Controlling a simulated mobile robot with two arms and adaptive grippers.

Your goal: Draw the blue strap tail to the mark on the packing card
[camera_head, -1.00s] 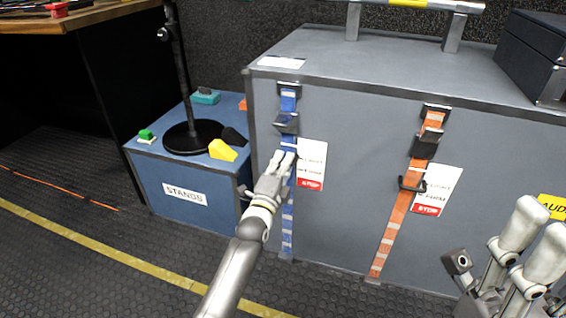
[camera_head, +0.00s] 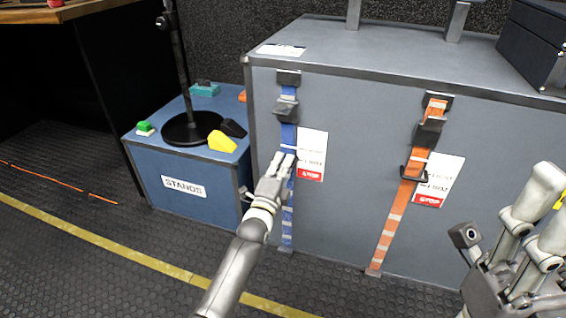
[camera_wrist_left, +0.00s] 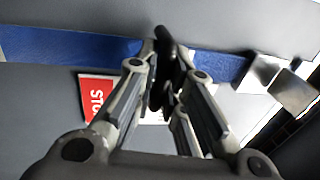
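The blue strap (camera_head: 287,221) hangs down the front of the grey case, below a dark metal buckle (camera_head: 286,109). A white packing card (camera_head: 312,149) with a red STOP band (camera_head: 310,175) is fixed just right of it. My left gripper (camera_head: 283,158) is at the strap beside the card, its tips a little above the red band. In the left wrist view its fingers (camera_wrist_left: 165,70) close on a dark piece, seemingly the strap's black pull, in front of the blue strap (camera_wrist_left: 70,43). The fingers hide much of it. My right gripper (camera_head: 505,215) is open and empty at lower right.
An orange strap (camera_head: 393,215) with a black pull (camera_head: 412,172) and its own card (camera_head: 438,181) is to the right on the grey case (camera_head: 340,230). A blue STANDS box (camera_head: 170,168) stands left, bearing a black stand and small coloured blocks. The floor before the case is clear.

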